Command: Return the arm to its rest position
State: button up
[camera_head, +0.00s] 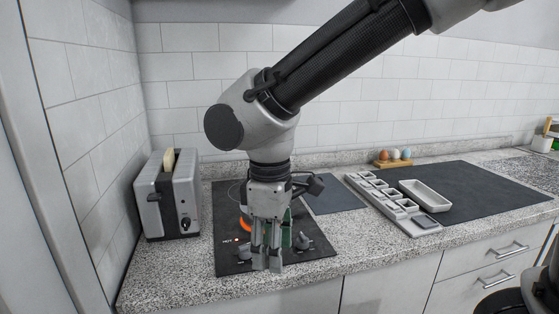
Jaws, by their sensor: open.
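My gripper (267,262) points straight down over the near part of a dark panel (230,262) on the granite counter. Its jaws are open, and I see nothing held between them. My arm reaches in from the upper right, bends at a large grey joint, and drops to the gripper. An orange thing (245,225) and a green thing (287,230) are partly hidden behind the fingers. I cannot tell whether the fingertips touch the panel.
A grey toaster (154,211) with bread stands left of the panel. To the right are a long tray (428,228) with small square cups, a white dish (425,195), a dark mat (500,190) and an egg holder (392,163). Tiled walls close the back and left.

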jog(key=s+d+r+m+t, duration=0.1)
jog(key=d+m, duration=0.6)
jog(key=d, duration=1.1)
jog(key=s+d+r+m+t, duration=0.1)
jog(key=d+r+m+t, duration=0.2)
jog(key=d, duration=1.6)
notch_tip(320, 180, up, 3)
jog(key=m, duration=0.5)
jog(key=shift+s+d, duration=0.15)
jog(key=shift+d, duration=0.15)
